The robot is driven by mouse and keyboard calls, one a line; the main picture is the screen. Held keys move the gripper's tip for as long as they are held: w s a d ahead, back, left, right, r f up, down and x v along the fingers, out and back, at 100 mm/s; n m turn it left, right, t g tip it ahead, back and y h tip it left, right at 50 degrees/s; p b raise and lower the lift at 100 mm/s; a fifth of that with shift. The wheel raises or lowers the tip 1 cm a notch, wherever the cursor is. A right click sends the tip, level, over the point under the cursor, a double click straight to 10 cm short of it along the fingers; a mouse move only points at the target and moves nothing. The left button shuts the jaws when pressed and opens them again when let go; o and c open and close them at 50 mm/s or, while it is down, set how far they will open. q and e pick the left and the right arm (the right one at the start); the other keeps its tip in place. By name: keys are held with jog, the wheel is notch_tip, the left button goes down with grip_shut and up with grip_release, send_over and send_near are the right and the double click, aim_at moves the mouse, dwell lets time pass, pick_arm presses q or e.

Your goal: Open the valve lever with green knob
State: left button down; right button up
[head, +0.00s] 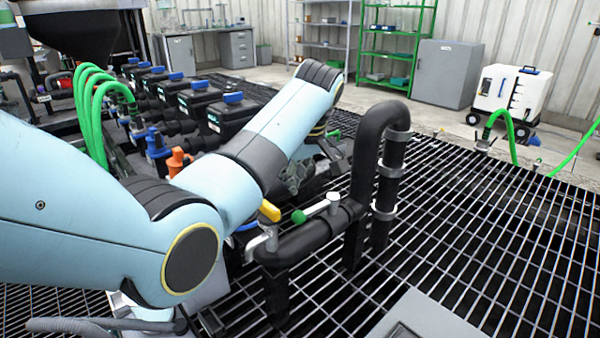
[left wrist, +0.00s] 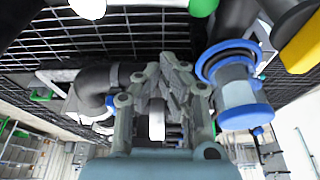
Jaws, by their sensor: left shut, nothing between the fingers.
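The green knob (head: 299,217) shows in the head view beside a black pipe (head: 315,238), between a yellow handle (head: 269,211) and a white-capped stub (head: 334,199). In the left wrist view the green knob (left wrist: 203,6) is cut by the top edge, with the white cap (left wrist: 88,8) to its left and the yellow handle (left wrist: 304,46) to its right. My left gripper (head: 308,172) is behind and above the knob, partly hidden by my arm. In the left wrist view my left gripper (left wrist: 168,62) is shut and empty, apart from the knob. My right gripper is out of view.
A tall bent black pipe (head: 368,140) rises right of the knob. A blue-and-grey fitting (left wrist: 238,88) is close to the gripper's right in the wrist view. Black valves with blue caps (head: 232,98) line the back left. Open grating (head: 480,220) lies to the right.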

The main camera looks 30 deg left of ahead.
aim_at(317, 208)
pick_arm(q)
jog(key=shift+s+d+f, duration=0.3)
jog(key=shift+d+f, duration=0.35)
jog(key=shift+f, duration=0.1)
jog(key=shift+s+d+f, duration=0.3)
jog(key=shift+d+f, duration=0.35)
jog(key=shift+f, duration=0.05)
jog(key=shift+s+d+r+p, duration=0.25)
jog(key=shift+d+r+p, duration=0.2)
jog(key=shift+p, duration=0.65)
jog(key=shift+d+f, duration=0.1)
jog(key=shift+f, duration=0.1)
jog(key=shift+s+f, duration=0.1)
jog(key=shift+f, duration=0.05)
jog(key=shift+d, duration=0.1)
